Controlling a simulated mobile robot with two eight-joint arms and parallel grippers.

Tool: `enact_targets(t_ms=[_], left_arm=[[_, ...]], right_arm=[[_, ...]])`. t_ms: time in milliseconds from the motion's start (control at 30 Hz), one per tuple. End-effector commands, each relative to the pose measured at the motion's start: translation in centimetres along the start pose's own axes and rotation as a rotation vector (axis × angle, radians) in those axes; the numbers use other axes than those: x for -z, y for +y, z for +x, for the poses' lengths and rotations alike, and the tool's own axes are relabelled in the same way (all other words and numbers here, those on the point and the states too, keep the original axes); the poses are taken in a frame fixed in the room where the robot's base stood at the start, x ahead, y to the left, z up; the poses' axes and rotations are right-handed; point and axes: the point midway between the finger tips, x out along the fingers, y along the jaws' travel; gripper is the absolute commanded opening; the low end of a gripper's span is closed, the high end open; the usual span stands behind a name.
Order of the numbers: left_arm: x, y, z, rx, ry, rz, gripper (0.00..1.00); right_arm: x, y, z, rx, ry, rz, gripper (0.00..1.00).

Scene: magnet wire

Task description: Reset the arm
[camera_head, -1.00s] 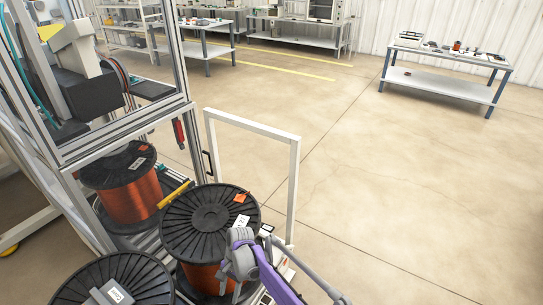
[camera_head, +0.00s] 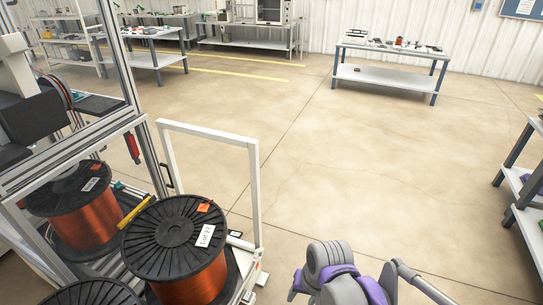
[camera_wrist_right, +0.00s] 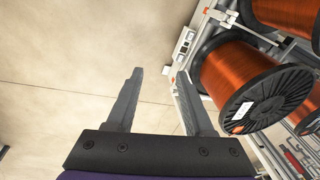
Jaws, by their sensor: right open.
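My right arm (camera_head: 345,275), grey and purple, shows at the bottom of the head view, to the right of the wire spools and clear of them. In the right wrist view my right gripper (camera_wrist_right: 160,74) has its two dark fingers spread apart with nothing between them, over bare floor. A black-flanged spool of copper wire (camera_head: 178,240) with a white label and an orange tag stands at the lower left. It seems to be the spool (camera_wrist_right: 262,102) beside the right finger in the wrist view. My left gripper is out of view.
A second copper spool (camera_head: 72,208) sits behind inside the metal frame, and a third (camera_head: 92,293) is cut off at the bottom. A white gate frame (camera_head: 255,190) stands beside the spools. Tables (camera_head: 393,78) stand at the back. The middle floor is clear.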

Motion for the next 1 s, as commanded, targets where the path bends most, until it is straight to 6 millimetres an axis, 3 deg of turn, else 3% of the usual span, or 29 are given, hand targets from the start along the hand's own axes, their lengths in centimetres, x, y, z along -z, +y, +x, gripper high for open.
enact_targets(t_ms=[33,200,600,700,1000], left_arm=[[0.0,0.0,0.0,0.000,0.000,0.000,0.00],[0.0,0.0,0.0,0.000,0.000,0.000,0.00],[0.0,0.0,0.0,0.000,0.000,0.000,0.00],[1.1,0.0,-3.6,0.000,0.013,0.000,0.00],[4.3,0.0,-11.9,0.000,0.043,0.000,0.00]], right_arm=[[-1.5,1.9,-0.8,-0.009,0.031,-0.014,0.53],[-5.8,6.5,-2.2,-0.040,0.125,-0.079,0.53],[-13.2,12.8,-1.3,-0.120,0.262,-0.189,0.53],[-12.6,11.9,-5.2,-0.115,0.271,-0.191,0.53],[-11.7,10.5,-13.9,-0.111,0.300,-0.191,0.53]])
